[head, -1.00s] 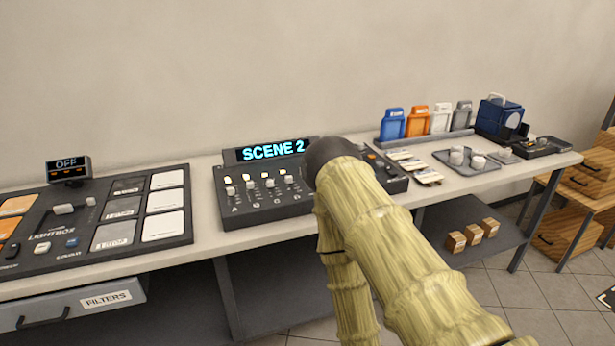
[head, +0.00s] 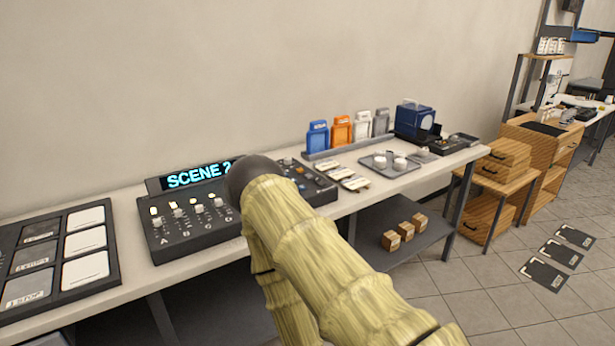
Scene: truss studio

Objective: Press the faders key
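A dark control console (head: 180,240) stands on the long bench, with a lit display (head: 195,175) above it reading SCENE 2. Several faders (head: 197,209) with pale caps and lit keys above them show on its left half, over letters that start with A. My bamboo-textured arm crosses in front of the console and hides its middle. The console's right part (head: 312,185) shows past the arm with small coloured keys. I cannot read a key labelled faders. My gripper is not visible in the head view.
A panel of grey and white tiles (head: 62,244) lies at the left of the bench (head: 135,284). Colour-filter holders (head: 341,131), a small tray (head: 377,166) and a blue box (head: 415,118) stand to the right.

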